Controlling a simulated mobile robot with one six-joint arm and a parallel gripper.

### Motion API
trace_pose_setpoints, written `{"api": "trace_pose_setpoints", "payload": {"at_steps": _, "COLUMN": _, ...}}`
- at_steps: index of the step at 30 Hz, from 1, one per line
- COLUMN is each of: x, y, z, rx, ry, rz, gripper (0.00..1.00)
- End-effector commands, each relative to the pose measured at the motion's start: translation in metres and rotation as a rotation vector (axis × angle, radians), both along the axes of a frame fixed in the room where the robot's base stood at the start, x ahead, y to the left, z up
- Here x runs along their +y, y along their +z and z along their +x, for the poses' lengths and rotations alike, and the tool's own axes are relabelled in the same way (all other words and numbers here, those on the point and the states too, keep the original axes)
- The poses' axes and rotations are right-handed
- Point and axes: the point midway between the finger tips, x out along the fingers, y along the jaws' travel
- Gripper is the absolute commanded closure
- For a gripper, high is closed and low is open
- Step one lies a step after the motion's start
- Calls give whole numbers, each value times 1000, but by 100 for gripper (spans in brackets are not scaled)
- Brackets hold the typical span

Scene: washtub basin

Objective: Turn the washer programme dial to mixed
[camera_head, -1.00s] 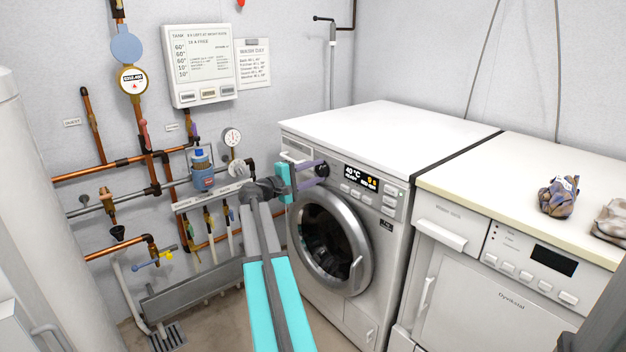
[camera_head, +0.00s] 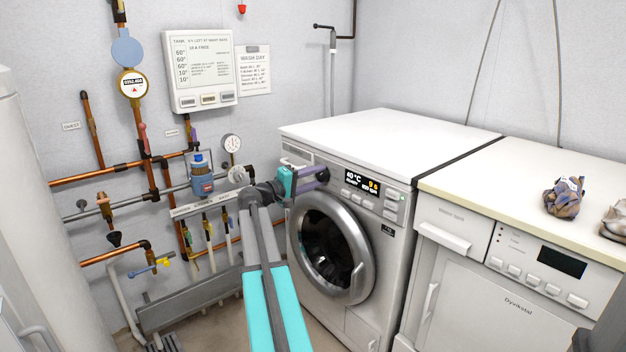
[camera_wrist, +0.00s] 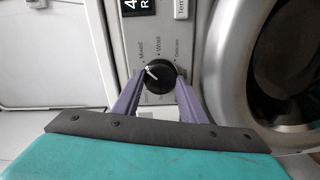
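The washer (camera_head: 340,190) is white with a round door. Its black programme dial (camera_wrist: 160,76) shows in the wrist view, with Mixed, Wool and Delicate printed along its upper side. The dial's white mark points up and left, towards the Mixed side; whether it lines up exactly is not clear. My gripper (camera_wrist: 160,82) has one purple finger on each side of the dial, seemingly against its edges. In the head view my gripper (camera_head: 318,176) reaches the washer's front panel from the left, and its fingers largely cover the dial. Lower dial labels are partly hidden by the fingers.
The washer's lit display (camera_head: 362,182) and buttons lie right of the dial. The round door (camera_head: 333,248) is just below it. A second machine (camera_head: 500,265) stands at right, with cloth items (camera_head: 563,198) on top.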

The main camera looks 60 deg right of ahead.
Motion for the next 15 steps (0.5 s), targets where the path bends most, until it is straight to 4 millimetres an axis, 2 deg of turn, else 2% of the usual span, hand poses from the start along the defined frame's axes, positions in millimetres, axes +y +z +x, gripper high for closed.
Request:
{"api": "trace_pose_setpoints", "payload": {"at_steps": 1, "x": -2, "y": 3, "z": 2, "rx": 3, "ry": 7, "rz": -5, "gripper": 55}}
{"api": "trace_pose_setpoints", "payload": {"at_steps": 3, "x": -1, "y": 2, "z": 2, "rx": 2, "ry": 6, "rz": -4, "gripper": 43}}
{"api": "trace_pose_setpoints", "payload": {"at_steps": 15, "x": 2, "y": 0, "z": 1, "rx": 2, "ry": 3, "rz": 0, "gripper": 43}}
